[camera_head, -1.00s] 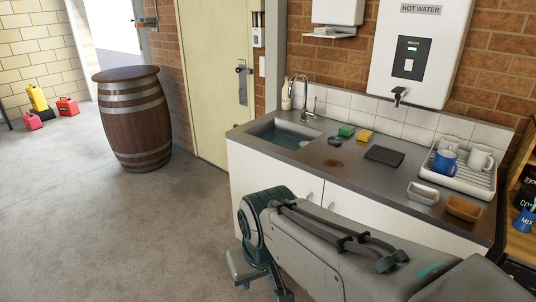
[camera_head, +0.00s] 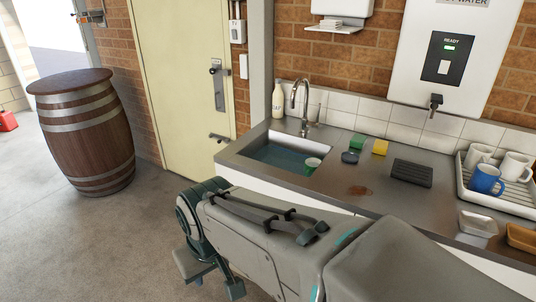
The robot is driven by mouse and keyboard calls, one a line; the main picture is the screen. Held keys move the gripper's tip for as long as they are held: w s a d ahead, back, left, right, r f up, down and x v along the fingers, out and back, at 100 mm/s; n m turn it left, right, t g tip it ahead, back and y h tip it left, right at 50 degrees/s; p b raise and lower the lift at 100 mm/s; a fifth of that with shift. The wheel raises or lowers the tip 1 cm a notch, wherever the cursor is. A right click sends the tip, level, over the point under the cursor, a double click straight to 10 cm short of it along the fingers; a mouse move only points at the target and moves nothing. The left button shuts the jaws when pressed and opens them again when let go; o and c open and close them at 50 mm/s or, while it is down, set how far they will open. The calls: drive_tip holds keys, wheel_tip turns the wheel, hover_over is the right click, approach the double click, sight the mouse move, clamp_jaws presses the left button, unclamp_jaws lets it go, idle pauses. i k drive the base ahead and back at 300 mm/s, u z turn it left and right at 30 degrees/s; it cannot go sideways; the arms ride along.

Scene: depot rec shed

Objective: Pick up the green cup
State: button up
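A small green cup (camera_head: 312,166) with a pale rim is in the sink basin (camera_head: 262,160), at its right end by the counter-side wall. Its lower part is hidden by the basin edge. My gripper (camera_head: 211,279) is low in front of the sink cabinet, over the floor, well below and to the left of the cup. Its two fingers are apart with nothing visible between them.
A tap (camera_head: 304,105) rises behind the sink. A green sponge (camera_head: 357,141), yellow sponge (camera_head: 381,147) and dark pad (camera_head: 411,173) lie on the counter. A drying rack (camera_head: 500,198) holds mugs at right. A barrel (camera_head: 86,135) stands left; the floor between is clear.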

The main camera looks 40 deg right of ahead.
sight(310, 164)
drive_tip(key=z, duration=0.5)
drive_tip(key=i, duration=0.9)
drive_tip(key=z, duration=1.4)
drive_tip(key=i, duration=0.45)
drive_tip(key=z, duration=0.35)
